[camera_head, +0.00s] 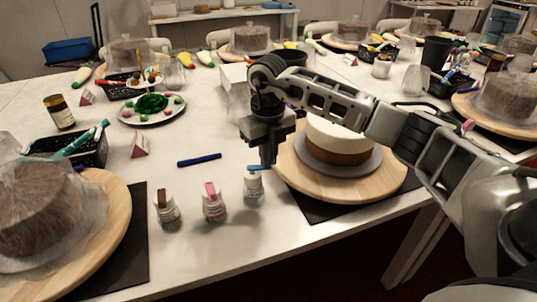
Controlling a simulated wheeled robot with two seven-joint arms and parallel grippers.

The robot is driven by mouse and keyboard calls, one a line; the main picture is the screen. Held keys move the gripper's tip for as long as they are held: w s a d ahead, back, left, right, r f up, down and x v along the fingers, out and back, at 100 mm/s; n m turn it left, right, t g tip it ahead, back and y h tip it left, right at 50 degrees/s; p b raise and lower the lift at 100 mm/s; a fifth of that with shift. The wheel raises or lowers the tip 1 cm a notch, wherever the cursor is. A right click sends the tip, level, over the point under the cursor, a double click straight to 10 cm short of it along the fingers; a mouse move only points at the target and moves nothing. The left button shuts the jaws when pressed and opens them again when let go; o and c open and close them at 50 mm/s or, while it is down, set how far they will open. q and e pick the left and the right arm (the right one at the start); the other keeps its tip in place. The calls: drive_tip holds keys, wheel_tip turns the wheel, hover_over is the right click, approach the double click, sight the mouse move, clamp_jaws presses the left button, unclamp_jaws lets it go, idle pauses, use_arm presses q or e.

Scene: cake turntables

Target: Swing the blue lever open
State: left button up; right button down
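The gripper hides part of the lever. The other bottles have a dark red lever (160,196) and a pinkish-red lever (211,190). My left gripper is not in view.
A cake (339,142) on a wooden turntable (391,179) stands just right of the gripper, under my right forearm. A blue pen (199,160) lies behind the bottles. A wrapped cake (42,211) on another turntable (117,207) is at left. Table between is mostly clear.

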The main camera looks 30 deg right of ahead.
drive_tip(key=shift+w, duration=0.1)
drive_tip(key=shift+w+d+n, duration=0.1)
drive_tip(key=shift+w+n, duration=0.05)
drive_tip(key=shift+n, duration=0.55)
drive_tip(key=shift+w+d+n, duration=0.1)
drive_tip(key=shift+w+n, duration=0.4)
drive_tip(key=shift+n, duration=0.7)
drive_tip(key=shift+w+d+n, duration=0.1)
drive_tip(key=shift+w+n, duration=0.35)
drive_tip(key=shift+n, duration=0.75)
drive_tip(key=c, duration=1.5)
unclamp_jaws()
drive_tip(key=shift+r, duration=0.1)
